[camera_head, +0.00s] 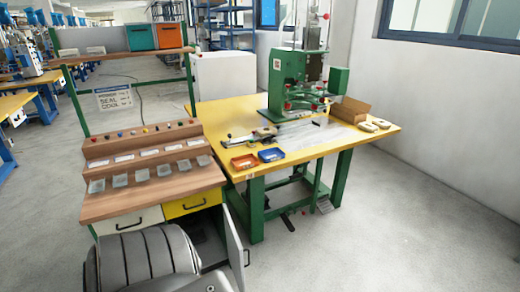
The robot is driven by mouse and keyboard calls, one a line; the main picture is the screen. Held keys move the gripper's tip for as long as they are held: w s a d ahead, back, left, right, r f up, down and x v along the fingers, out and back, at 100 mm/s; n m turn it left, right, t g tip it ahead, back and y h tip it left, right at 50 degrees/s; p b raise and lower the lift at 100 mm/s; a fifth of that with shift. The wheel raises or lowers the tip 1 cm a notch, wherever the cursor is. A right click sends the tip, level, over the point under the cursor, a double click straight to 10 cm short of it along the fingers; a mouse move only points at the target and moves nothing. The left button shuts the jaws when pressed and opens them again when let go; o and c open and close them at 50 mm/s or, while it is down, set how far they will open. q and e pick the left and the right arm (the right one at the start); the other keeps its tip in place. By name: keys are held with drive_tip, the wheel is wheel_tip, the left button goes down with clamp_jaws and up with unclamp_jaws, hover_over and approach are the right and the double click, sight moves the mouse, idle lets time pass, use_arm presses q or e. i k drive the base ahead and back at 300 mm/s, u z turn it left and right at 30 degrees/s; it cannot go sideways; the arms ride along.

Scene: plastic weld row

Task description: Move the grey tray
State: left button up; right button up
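I cannot pick out a grey tray with certainty. On the yellow table stand a small orange tray (244,162) and a small blue tray (271,155), side by side near the front left edge. Several small grey pieces (141,175) sit in a row on the lower step of the wooden bench (105,206); they are too small to tell whether any is a tray. Neither of my grippers shows in the head view.
A green machine (295,85) stands on the yellow table (225,110), with a cardboard box (350,109) at its right. Orange (169,36) and teal (142,38) bins sit on the shelf. A lower cabinet door (236,250) hangs open. Floor (400,225) at the right is clear.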

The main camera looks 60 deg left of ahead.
sight(197, 238)
drive_tip(key=z, duration=0.05)
drive_tip(key=i, duration=1.8)
drive_tip(key=u, duration=3.35)
